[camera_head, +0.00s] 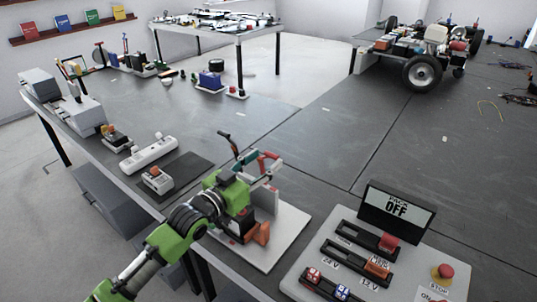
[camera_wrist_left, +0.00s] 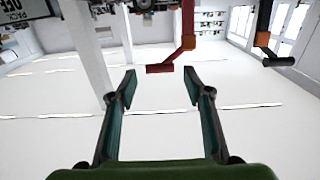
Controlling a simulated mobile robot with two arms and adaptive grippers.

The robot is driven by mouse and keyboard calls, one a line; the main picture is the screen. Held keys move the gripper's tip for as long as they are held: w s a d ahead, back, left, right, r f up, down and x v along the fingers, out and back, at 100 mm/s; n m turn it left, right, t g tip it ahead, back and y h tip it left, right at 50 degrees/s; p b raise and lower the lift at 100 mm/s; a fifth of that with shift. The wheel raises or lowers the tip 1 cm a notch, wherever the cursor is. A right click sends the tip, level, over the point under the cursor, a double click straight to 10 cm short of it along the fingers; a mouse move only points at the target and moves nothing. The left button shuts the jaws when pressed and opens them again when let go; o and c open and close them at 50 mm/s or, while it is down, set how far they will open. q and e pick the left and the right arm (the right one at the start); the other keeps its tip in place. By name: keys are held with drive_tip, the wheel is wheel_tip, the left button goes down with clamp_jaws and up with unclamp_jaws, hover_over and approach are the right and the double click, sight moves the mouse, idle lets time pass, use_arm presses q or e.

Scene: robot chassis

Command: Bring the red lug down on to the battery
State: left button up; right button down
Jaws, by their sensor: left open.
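The red lug (camera_wrist_left: 160,69) hangs at the end of a red upright piece (camera_wrist_left: 188,25) in the left wrist view. It lies just beyond my left gripper's fingertips (camera_wrist_left: 160,84), in line with the gap. The fingers are apart with nothing held between them. In the head view my left gripper (camera_head: 258,172) is over a pale board (camera_head: 290,232), and a red part (camera_head: 268,160) shows at its fingers. A grey block (camera_head: 267,197) stands on the board behind the arm. I cannot tell which part is the battery; my arm hides some of the board.
A similar black piece (camera_wrist_left: 278,61) is right of the red one in the wrist view. A switch panel (camera_head: 335,270) with a "PACK OFF" display (camera_head: 397,210) stands right of the board. A wheeled chassis (camera_head: 425,60) is at the back.

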use_arm(q)
drive_tip(key=shift+x, duration=1.4)
use_arm(e)
drive_tip(key=shift+r, duration=0.2)
